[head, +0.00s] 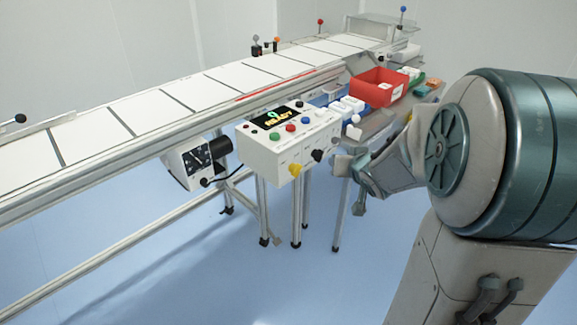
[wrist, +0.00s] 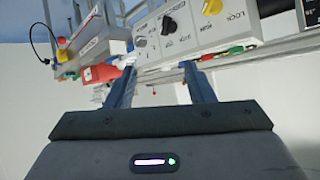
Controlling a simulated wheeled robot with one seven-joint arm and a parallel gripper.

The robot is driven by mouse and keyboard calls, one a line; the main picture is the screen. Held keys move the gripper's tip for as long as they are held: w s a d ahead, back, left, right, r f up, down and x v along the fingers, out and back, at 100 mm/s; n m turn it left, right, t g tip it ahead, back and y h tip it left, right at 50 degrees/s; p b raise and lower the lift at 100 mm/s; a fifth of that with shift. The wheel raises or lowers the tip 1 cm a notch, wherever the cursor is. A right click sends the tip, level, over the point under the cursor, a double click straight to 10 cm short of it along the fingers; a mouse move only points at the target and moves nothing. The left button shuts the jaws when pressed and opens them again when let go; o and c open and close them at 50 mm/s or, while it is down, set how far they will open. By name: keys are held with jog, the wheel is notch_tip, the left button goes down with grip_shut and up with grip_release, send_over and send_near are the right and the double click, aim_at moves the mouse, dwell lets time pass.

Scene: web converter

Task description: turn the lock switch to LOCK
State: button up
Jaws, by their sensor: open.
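The white control box (head: 285,145) hangs at the conveyor's near side, its display reading READY. Its front carries a yellow knob (head: 295,169) and a black knob (head: 317,155). In the wrist view, which is upside down, the yellow knob (wrist: 212,6) is at the top edge, partly cut off, with LOCK and RUN labels beside it. The black knob (wrist: 169,25) is to its left. I cannot tell which label the yellow knob points to. My gripper (head: 348,180) is right of the box, apart from both knobs. In the wrist view my gripper (wrist: 160,70) is open and empty.
A red bin (head: 378,88) and small white blocks stand on the side table right of the box. The long conveyor (head: 130,115) runs behind it. A dark-faced unit (head: 190,162) hangs left below the box. The floor in front is clear.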

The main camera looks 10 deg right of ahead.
notch_tip(320, 180, down, 8)
jog(key=w+t+y+b, duration=0.2)
jog(key=y+b, duration=0.8)
jog(key=y, duration=0.1)
send_near(299, 170)
jog(key=shift+t, duration=0.4)
jog(key=b+x, duration=0.1)
jog(key=x, duration=0.2)
jog(key=f+b+x, duration=0.1)
jog(key=x, duration=0.2)
jog(key=b+x, duration=0.2)
jog(key=x, duration=0.2)
jog(key=shift+s+a+f, duration=0.1)
jog(key=shift+a+f, duration=0.05)
jog(key=shift+f, duration=0.05)
jog(key=c, duration=1)
